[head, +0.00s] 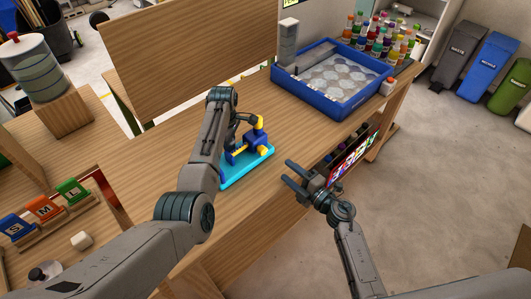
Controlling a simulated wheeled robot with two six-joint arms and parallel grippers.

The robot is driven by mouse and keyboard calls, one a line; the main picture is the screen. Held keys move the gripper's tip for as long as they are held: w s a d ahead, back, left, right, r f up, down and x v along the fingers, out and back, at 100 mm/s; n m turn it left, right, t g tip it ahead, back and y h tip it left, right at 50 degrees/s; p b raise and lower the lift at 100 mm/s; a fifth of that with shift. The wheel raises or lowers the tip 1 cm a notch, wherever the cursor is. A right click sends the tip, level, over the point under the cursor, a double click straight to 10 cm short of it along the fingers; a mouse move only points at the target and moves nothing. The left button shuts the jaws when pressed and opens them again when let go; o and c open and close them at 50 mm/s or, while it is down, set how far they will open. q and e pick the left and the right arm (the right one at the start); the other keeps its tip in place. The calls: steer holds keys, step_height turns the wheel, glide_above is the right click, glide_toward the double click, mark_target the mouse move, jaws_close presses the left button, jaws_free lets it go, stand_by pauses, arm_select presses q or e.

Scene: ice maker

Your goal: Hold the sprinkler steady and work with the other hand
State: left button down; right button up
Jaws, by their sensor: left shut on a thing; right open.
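The sprinkler (260,143), a blue and yellow device on a flat cyan base, sits on the wooden table. My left gripper (247,122) is at the top of the sprinkler and shut on it; the arm hides the sprinkler's left side and the exact grip is small to see. My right gripper (297,180) is open and empty, at the table's front edge to the right of the sprinkler, apart from it.
A blue tray (341,103) with round pale discs stands at the back right, with several colourful bottles (384,40) behind it. Blocks marked S, M and L (45,207) stand at left. A colourful sign (353,158) is below the front edge. Bare tabletop lies around the sprinkler.

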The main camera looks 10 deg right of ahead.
mark_target(265, 152)
steer(key=w+a+n, duration=0.2)
steer(key=w+n, duration=0.1)
steer(key=n, duration=0.3)
steer(key=w+a+n, duration=0.2)
steer(key=w+n, duration=0.1)
steer(key=n, duration=0.4)
steer(key=w+a+n, duration=0.2)
steer(key=w+n, duration=0.1)
steer(key=n, duration=0.4)
steer(key=shift+a, duration=0.3)
steer(key=shift+c, duration=0.2)
steer(key=c, duration=0.9)
